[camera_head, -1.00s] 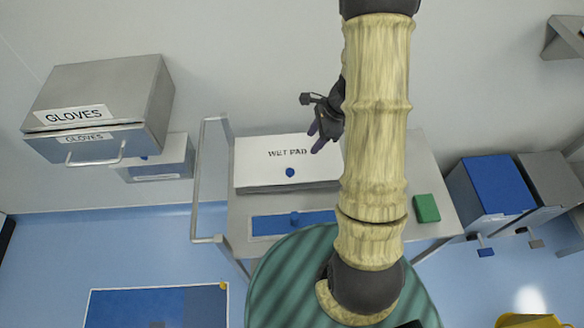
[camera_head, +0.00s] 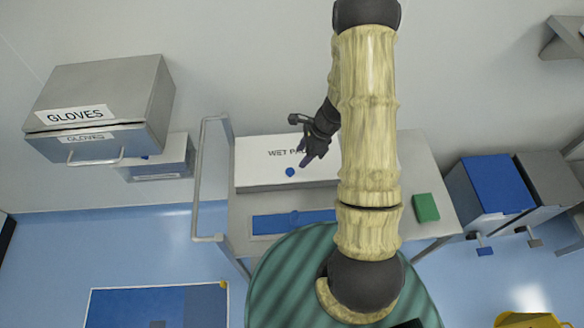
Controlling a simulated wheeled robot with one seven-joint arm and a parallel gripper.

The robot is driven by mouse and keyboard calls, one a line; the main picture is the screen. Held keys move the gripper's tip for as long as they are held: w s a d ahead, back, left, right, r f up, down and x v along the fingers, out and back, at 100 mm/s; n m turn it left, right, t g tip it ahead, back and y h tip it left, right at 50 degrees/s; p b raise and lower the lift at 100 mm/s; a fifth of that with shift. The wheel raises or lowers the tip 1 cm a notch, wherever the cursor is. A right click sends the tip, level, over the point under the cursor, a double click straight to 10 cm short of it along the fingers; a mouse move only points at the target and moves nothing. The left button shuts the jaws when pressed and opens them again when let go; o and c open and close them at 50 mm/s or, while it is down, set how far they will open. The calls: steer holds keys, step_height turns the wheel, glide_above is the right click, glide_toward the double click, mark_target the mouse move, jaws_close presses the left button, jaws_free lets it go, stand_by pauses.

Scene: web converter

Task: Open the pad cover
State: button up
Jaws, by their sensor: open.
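The white wet pad box (camera_head: 258,177) stands on the grey cart, its lid (camera_head: 255,150) shut. A blue knob (camera_head: 290,172) sits near the lid's front edge. My gripper (camera_head: 309,160) is open over the lid, just above and right of the knob in the picture. It covers part of the "WET PAD" lettering. I cannot tell its height above the lid. My arm hides the right part of the box.
A flat blue pad (camera_head: 270,225) lies on the cart's front, with a green block (camera_head: 426,208) at the right. The cart's handle rail (camera_head: 197,190) rises at the left.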

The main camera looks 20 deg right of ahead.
mark_target(290, 171)
steer(key=x, duration=0.9)
steer(key=shift+a+f, duration=0.1)
steer(key=shift+f, duration=0.15)
jaws_close()
